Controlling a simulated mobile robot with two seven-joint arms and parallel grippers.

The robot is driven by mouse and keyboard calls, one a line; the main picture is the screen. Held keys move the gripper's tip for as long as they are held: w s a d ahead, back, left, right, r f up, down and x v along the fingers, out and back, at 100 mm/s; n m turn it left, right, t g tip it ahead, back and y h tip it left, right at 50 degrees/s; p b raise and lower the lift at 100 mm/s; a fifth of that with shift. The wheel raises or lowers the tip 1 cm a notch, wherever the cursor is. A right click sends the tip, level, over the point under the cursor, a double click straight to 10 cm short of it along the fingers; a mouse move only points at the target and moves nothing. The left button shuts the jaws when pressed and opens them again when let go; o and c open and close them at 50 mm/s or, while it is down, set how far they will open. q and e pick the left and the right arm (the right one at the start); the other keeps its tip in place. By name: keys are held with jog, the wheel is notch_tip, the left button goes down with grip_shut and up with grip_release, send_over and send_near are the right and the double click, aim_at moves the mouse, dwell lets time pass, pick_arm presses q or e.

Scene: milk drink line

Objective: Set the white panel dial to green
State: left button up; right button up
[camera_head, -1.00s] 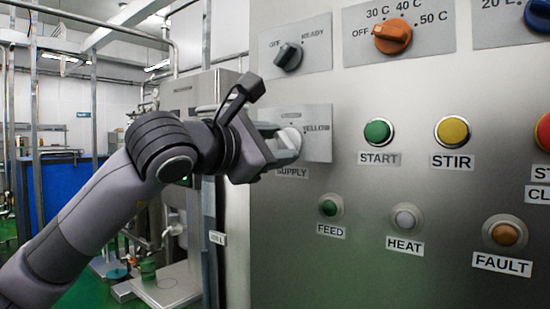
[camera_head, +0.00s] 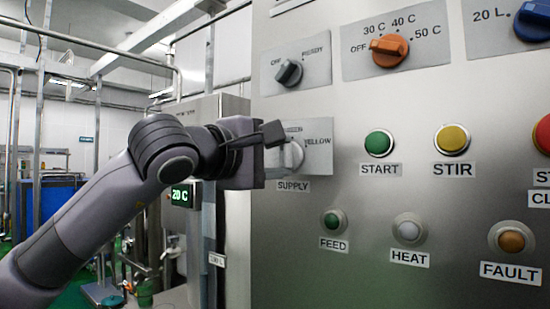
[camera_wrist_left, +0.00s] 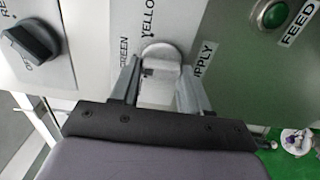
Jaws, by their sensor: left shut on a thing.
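The white dial (camera_head: 294,155) sits on a small grey plate (camera_head: 319,150) above the SUPPLY label. My left gripper (camera_head: 283,150) reaches it from the left and is shut on it. In the left wrist view the white dial (camera_wrist_left: 160,62) stands between the two fingers (camera_wrist_left: 158,90). The word GREEN shows left of the fingers there and YELLOW above the dial. In the head view the gripper partly hides the plate's upper left and the dial's left side. I cannot tell exactly which word the dial points to. My right gripper is in neither view.
A black dial (camera_head: 288,73) marked OFF and READY sits above, and an orange temperature dial (camera_head: 389,50) to its right. The START button (camera_head: 379,144), STIR button (camera_head: 452,139) and FEED lamp (camera_head: 333,220) are close by. Open room lies left of the panel.

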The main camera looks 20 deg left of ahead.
pick_arm(q)
jog(key=shift+a+r, duration=0.1)
jog(key=shift+r, duration=0.05)
dwell(0.3)
jog(key=o, duration=0.9)
jog(key=shift+o, duration=0.6)
jog(key=shift+w, duration=0.15)
jog(key=b+v, duration=0.2)
jog(key=v, duration=0.5)
